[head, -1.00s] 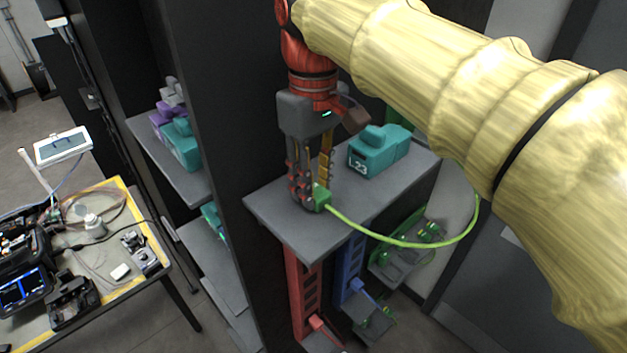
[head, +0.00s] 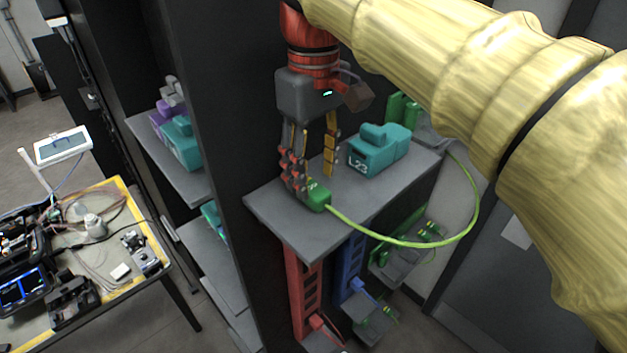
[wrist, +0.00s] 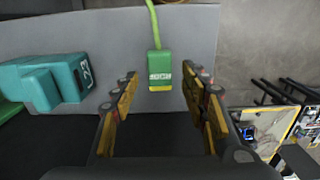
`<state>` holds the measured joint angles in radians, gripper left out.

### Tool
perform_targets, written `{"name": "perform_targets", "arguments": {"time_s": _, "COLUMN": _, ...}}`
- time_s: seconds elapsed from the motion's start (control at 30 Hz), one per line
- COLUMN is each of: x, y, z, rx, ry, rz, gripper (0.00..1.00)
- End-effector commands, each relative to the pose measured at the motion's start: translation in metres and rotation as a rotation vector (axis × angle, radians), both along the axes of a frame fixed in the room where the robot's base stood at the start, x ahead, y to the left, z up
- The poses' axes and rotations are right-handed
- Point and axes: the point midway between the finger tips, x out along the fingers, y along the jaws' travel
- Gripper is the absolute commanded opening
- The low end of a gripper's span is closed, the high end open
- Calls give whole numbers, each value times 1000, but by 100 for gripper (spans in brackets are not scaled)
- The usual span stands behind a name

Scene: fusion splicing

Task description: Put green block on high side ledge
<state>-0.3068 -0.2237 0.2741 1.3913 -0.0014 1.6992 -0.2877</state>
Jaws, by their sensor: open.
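The green block (head: 317,197) rests on the grey high side ledge (head: 305,233), near its front edge. A light green cable runs from it. In the wrist view the block (wrist: 160,70) lies ahead of the fingertips, label facing the camera and cable leading away from its far end. My gripper (head: 311,178) is open just above and behind the block. In the wrist view my gripper (wrist: 163,92) has its yellow-padded fingers spread on both sides, with clear gaps to the block. In the head view one finger partly overlaps the block's left side.
A teal block marked L23 (head: 375,150) sits on the same ledge, behind and right. The green cable (head: 420,242) loops out past the ledge's right side. A dark upright panel (head: 225,130) stands left of the ledge. A workbench (head: 120,285) stands far left.

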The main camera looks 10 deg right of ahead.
Motion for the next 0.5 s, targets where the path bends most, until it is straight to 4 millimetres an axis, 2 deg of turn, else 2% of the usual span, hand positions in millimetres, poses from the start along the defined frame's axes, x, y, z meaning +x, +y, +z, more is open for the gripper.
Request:
{"name": "perform_targets", "arguments": {"time_s": 0.3, "x": 1, "y": 1, "z": 64, "rx": 1, "ry": -2, "rz": 0, "gripper": 45}}
{"name": "perform_targets", "arguments": {"time_s": 0.5, "x": 1, "y": 1, "z": 88, "rx": 0, "ry": 0, "rz": 0, "gripper": 45}}
